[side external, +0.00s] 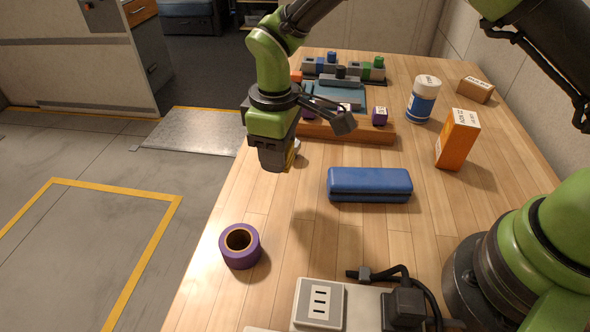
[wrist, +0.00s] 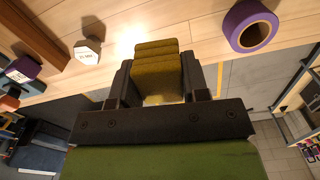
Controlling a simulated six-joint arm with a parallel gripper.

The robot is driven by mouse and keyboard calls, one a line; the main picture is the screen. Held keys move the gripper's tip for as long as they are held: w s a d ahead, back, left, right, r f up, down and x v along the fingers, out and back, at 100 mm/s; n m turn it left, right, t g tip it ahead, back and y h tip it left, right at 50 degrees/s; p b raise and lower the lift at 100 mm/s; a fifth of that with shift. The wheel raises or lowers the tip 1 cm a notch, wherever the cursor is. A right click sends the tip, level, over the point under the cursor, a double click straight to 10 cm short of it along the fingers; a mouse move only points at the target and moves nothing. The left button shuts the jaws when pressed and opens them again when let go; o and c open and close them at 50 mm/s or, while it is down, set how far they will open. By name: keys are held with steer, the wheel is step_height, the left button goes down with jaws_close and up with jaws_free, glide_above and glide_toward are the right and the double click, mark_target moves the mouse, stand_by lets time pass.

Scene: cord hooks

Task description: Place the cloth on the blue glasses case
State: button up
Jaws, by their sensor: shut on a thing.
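The blue glasses case (side external: 369,185) lies closed on the wooden table, right of my gripper in the side view. It does not show in the wrist view. My gripper (side external: 276,163) is above the table near its left edge, pointing down. It is shut on a mustard-yellow cloth (wrist: 157,68), which looks folded in layers and sits between the two fingers in the wrist view. The cloth is apart from the case.
A purple tape roll (side external: 240,246) stands front left. A power strip (side external: 320,303) with a black plug and cord is at the front. An orange box (side external: 457,140), a white-blue bottle (side external: 423,98) and a wooden rack (side external: 350,131) stand behind the case. Table around the case is clear.

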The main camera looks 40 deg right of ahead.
steer(key=shift+r, duration=0.4)
steer(key=shift+s+d+r, duration=0.1)
steer(key=shift+d+r, duration=0.1)
steer(key=shift+d, duration=0.15)
steer(key=s+d+r, duration=0.2)
steer(key=d, duration=0.4)
steer(key=n, duration=0.1)
glide_above(371, 176)
step_height(371, 176, down, 2)
steer(key=shift+f, duration=2.7)
